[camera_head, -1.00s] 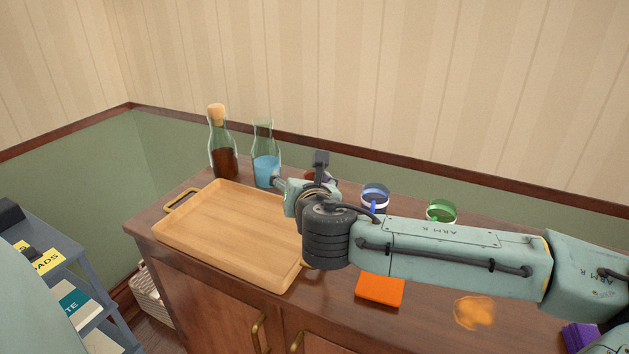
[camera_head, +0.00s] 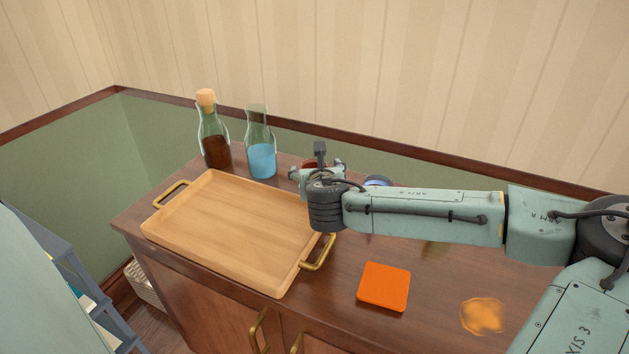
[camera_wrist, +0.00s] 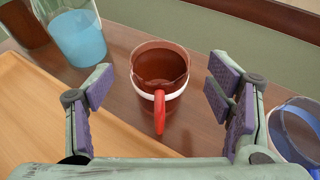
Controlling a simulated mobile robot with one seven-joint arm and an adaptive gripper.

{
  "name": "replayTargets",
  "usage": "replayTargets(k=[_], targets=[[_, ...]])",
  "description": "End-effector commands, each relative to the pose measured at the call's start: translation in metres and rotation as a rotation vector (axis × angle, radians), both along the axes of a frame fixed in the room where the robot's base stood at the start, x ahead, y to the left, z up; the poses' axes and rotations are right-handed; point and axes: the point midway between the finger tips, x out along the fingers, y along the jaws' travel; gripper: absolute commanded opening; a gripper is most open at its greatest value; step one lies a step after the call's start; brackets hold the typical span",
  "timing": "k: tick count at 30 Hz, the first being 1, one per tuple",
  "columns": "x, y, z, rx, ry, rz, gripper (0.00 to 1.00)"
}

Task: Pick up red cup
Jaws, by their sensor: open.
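The red cup (camera_wrist: 160,72) stands upright on the cabinet top in the wrist view. It has a white band and a red handle that points toward my gripper. My gripper (camera_wrist: 165,92) is open, with one finger on each side of the cup and gaps between the purple pads and the cup. In the head view my gripper (camera_head: 316,172) is over the back of the cabinet top, and only a small red-brown part of the cup (camera_head: 309,163) shows behind it.
A wooden tray (camera_head: 230,225) lies left of my gripper. A corked bottle (camera_head: 214,140) and a carafe of blue liquid (camera_head: 261,150) stand behind it. A blue cup (camera_wrist: 298,130) is close on the right. An orange square (camera_head: 384,287) and an orange spill (camera_head: 483,315) lie in front.

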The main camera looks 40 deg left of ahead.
Motion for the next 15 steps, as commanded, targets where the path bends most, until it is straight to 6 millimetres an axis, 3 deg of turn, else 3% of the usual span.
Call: replayTargets(k=[7, 15], targets=[[0.023, 0.022, -0.014, 0.000, 0.002, 0.001, 0.74], [0.026, 0.025, -0.017, 0.000, 0.000, 0.001, 0.74]])
